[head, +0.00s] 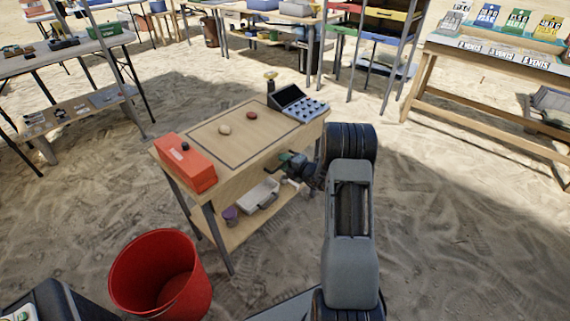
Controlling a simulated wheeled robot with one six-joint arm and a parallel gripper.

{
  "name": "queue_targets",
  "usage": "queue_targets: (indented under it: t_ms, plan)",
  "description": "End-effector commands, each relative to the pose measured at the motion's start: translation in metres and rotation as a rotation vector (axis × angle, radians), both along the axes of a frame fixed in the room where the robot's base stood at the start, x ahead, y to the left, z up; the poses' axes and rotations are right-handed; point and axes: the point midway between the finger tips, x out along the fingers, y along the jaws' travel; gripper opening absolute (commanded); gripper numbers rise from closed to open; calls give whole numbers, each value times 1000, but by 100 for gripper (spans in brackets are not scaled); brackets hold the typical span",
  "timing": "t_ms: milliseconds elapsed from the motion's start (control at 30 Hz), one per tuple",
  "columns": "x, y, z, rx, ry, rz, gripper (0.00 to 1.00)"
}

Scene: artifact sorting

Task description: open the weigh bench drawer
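The weigh bench (215,152) is a small wooden table in the middle of the head view, with a lower shelf. Its drawer cannot be made out clearly; my arm and gripper cover part of the bench's near right side. My gripper (288,160) is at that side, just below the tabletop edge. It is small and dark here, and whether its fingers are apart or touch the bench cannot be told.
On the bench stand an orange-red box (184,162), two small lumps and a grey keypad device (298,103). A white case (258,196) lies on the lower shelf. A red bucket (160,272) stands on sand at front left. Other tables stand behind.

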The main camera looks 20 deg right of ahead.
Motion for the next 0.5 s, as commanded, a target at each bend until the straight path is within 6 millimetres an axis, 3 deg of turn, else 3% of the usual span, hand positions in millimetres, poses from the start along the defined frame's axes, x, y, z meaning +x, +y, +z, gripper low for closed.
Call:
queue_targets:
  t_ms: [100,500]
  plan:
    - [0,0,0,0,0,0,35]
    - [0,0,0,0,0,0,0]
